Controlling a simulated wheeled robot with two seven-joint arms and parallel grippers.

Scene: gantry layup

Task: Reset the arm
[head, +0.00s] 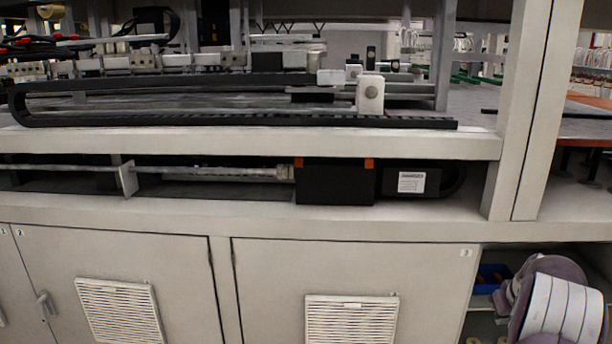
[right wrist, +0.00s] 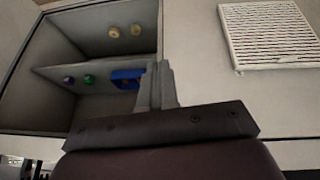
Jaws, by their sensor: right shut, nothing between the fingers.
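My right arm (head: 555,305) shows at the lower right of the head view, in front of the open part of the cabinet. Its fingers are hidden there. In the right wrist view my right gripper (right wrist: 157,85) points toward the cabinet, with its two fingers together and nothing between them. My left gripper is in neither view.
An open cabinet bay (right wrist: 90,55) holds a blue bin (right wrist: 126,77) and several small round items, green, purple and yellowish. Closed grey doors with vent grilles (head: 351,320) stand beside it. Above, a gantry with a black cable chain (head: 230,120) runs along the machine frame.

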